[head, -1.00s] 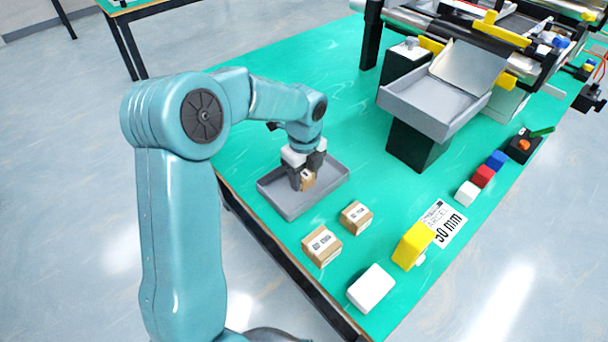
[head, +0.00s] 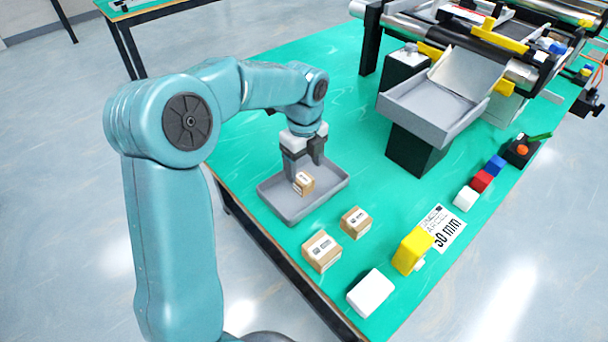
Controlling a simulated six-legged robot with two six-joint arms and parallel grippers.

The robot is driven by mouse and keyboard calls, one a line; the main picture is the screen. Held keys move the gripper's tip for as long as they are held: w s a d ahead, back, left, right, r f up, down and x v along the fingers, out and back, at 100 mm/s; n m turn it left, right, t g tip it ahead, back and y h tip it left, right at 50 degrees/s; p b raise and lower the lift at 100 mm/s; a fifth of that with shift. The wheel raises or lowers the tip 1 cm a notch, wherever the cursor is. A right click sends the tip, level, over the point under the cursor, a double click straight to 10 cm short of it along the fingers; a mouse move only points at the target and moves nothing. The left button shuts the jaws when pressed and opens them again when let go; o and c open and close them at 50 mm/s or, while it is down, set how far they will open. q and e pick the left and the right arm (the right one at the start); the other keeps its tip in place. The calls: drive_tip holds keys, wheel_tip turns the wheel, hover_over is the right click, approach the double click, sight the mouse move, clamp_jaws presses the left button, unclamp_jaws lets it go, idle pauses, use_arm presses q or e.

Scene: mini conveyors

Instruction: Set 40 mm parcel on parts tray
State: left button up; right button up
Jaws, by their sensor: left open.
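A small brown parcel (head: 304,183) with a white label sits in the grey parts tray (head: 333,187) on the green table. My left gripper (head: 303,172) is open just above and behind the parcel, its dark fingers spread apart. I cannot tell whether a finger still touches it. Two more brown parcels stand on the table in front of the tray: a smaller one (head: 356,222) and a larger one (head: 321,251). Their sizes cannot be read. My right gripper is not in view.
White, red and blue cubes line the right edge. A raised grey chute tray (head: 425,112) and conveyors stand behind.

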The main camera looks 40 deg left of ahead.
sight(304, 179)
use_arm(q)
wheel_tip(304, 179, up, 6)
drive_tip(key=shift+p, duration=0.3)
idle(0.5)
